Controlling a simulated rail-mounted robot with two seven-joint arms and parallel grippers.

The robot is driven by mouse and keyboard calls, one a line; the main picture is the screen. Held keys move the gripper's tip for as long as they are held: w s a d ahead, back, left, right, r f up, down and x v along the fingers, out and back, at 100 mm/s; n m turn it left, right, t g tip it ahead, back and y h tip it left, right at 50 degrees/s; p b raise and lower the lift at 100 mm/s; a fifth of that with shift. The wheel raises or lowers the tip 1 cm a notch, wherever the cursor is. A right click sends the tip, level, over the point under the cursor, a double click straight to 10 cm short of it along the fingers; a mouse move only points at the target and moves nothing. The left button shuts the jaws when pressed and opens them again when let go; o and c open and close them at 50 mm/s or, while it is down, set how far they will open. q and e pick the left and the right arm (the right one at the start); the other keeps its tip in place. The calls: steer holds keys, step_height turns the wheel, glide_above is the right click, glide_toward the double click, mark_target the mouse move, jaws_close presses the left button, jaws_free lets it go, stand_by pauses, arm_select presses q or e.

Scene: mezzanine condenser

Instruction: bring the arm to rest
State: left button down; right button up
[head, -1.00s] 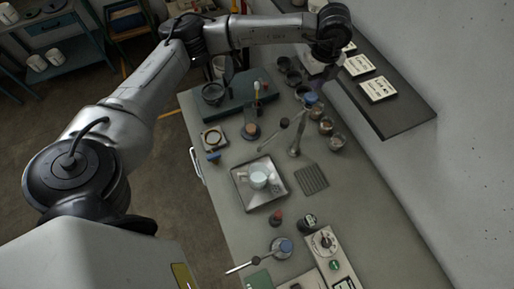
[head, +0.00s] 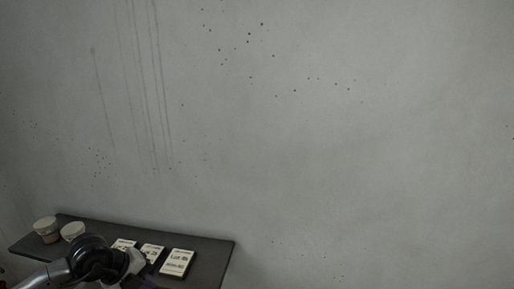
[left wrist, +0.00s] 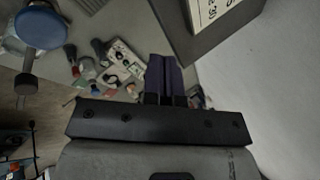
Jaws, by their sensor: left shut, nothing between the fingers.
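My left arm (head: 95,262) comes in at the bottom left of the head view, in front of the dark shelf. Its gripper is mostly cut off by the lower edge there. In the left wrist view my left gripper (left wrist: 165,78) has its two dark fingers together, with nothing between them. The fingers point out over the bench, apart from the things on it. My right gripper is in neither view.
The dark wall shelf (head: 215,250) holds two jars (head: 72,231) and several label cards (head: 177,262). In the left wrist view the shelf (left wrist: 187,40) is close right of the fingers. A blue-topped item (left wrist: 40,27) is at upper left. Small bench items lie beyond.

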arm_select(q)
steer(key=w+d+r+m+t+h, duration=0.1)
steer(key=d+r+m+t+h, duration=0.3)
steer(key=r, duration=0.4)
steer(key=w+d+r+m+t+h, duration=0.1)
steer(key=d+r+t+h, duration=0.2)
steer(key=d+r+h, duration=0.4)
steer(key=s+a+r+n+t+y, duration=0.2)
steer(key=a+r+n+t+y, duration=0.15)
steer(key=r+n+t, duration=0.45)
steer(key=s+a+r+n+t+y, duration=0.25)
steer(key=r+t+y, duration=0.35)
steer(key=r, duration=0.4)
steer(key=s+f+n+g+y+p, duration=0.2)
steer(key=s+f+n+g, duration=0.25)
steer(key=f, duration=0.45)
steer(key=s+f+n+g+y+p, duration=0.1)
steer(key=s+f+n+g+y, duration=0.2)
steer(key=f+n, duration=0.5)
steer(key=s+f+n+g+y+p, duration=0.1)
steer(key=s+f+n+g+p, duration=0.25)
steer(key=f, duration=0.75)
steer(key=s+d+f+n+g+p, duration=0.1)
steer(key=s+f+g, duration=0.9)
steer(key=s+f, duration=1.1)
steer(key=s+n+p, duration=0.1)
steer(key=s+n, duration=0.1)
steer(key=s, duration=0.1)
steer(key=shift+s, duration=0.2)
